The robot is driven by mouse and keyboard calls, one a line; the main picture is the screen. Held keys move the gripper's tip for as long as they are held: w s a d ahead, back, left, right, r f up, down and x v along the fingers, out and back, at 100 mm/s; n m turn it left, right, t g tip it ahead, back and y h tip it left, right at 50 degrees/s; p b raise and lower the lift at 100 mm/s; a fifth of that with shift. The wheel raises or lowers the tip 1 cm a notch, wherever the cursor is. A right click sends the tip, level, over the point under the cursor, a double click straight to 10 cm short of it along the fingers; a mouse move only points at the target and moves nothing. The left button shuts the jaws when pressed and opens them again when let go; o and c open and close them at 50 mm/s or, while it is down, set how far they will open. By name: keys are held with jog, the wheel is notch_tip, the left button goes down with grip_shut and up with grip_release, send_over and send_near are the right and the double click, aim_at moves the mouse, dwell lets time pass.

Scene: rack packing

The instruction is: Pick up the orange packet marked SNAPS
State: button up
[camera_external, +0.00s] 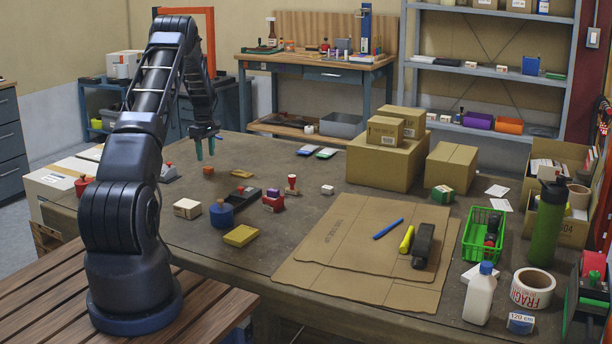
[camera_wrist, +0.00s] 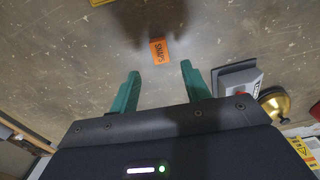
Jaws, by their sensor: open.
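The orange packet (camera_wrist: 158,51) lies on the table in the wrist view, with dark lettering that reads like SNAPS. It is just beyond my gripper's fingertips and between their lines. In the external view the small orange packet (camera_external: 208,171) lies on the table near its far left part, below my gripper. My gripper (camera_external: 205,148) points down above the table, apart from the packet. In the wrist view my gripper (camera_wrist: 160,82) has two green fingers spread apart with nothing between them.
A yellow packet (camera_external: 241,173) lies just right of the orange one. A grey-and-red device (camera_wrist: 238,82) and a brass round thing (camera_wrist: 274,103) stand right of my fingers. A blue container (camera_external: 221,214) and a white box (camera_external: 187,208) stand nearer. Bare table (camera_external: 300,225) lies around.

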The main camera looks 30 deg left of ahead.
aim_at(208, 167)
jog(key=f, duration=0.5)
jog(key=shift+s+d, duration=0.1)
jog(key=shift+d, duration=0.2)
jog(key=shift+c, duration=0.2)
grip_shut()
